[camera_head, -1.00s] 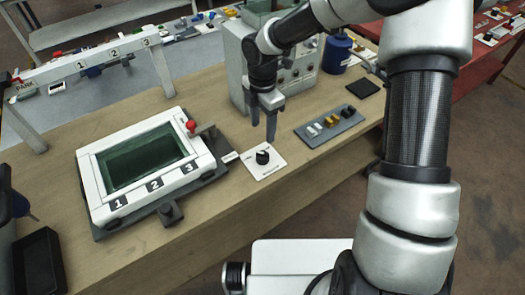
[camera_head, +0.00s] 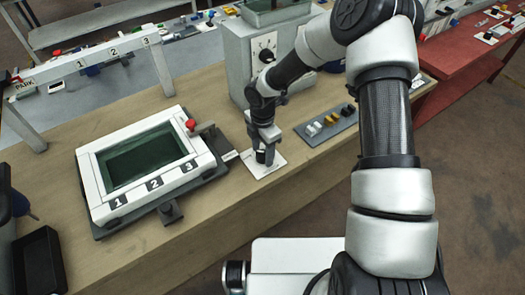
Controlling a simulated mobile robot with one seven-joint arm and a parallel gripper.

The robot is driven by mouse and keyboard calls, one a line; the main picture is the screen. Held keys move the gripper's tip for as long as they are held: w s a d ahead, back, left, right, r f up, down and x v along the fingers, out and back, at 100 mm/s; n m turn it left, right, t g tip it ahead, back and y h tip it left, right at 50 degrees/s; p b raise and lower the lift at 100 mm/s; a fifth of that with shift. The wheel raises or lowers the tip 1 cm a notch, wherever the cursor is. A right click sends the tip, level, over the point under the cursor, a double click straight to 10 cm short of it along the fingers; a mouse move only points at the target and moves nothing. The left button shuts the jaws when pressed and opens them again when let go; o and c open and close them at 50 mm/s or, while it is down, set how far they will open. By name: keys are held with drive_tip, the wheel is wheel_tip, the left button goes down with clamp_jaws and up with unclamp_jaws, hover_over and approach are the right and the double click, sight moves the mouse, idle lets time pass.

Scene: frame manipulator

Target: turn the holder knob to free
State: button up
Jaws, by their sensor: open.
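The holder knob is a black knob on a small white plate (camera_head: 257,168) at the front right of the wooden bench. The knob itself is now mostly hidden behind my gripper (camera_head: 265,158), which points down over it. My gripper is open, with its fingers at the knob; I cannot tell whether they touch it. The white frame holder (camera_head: 93,185) with a dark green panel and labels 1, 2 and 3 lies left of the plate. A red-tipped lever (camera_head: 191,124) stands at its upper right corner.
A grey box with a dial (camera_head: 236,62) stands behind my gripper. A grey strip with white and yellow switches (camera_head: 327,127) lies to the right. A black tray (camera_head: 40,262) is at the lower left. A white numbered rail (camera_head: 90,60) stands at the back left.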

drive_tip(key=c, duration=1.1)
drive_tip(key=shift+o, duration=0.2)
drive_tip(key=shift+m+b, duration=0.35)
drive_tip(key=shift+m, duration=0.05)
drive_tip(key=m+b, duration=0.2)
drive_tip(key=m, duration=0.1)
drive_tip(key=shift+f+m, duration=0.1)
drive_tip(key=shift+m, duration=0.3)
drive_tip(key=m+b, duration=0.3)
drive_tip(key=m, duration=0.1)
drive_tip(key=shift+m, duration=0.3)
drive_tip(key=m+b, duration=0.2)
drive_tip(key=m, duration=0.2)
drive_tip(key=m+b, duration=0.1)
drive_tip(key=m, duration=0.3)
drive_tip(key=shift+m+b, duration=0.3)
drive_tip(key=shift+b, duration=0.05)
drive_tip(key=o, duration=1.1)
drive_tip(key=shift+c, duration=0.2)
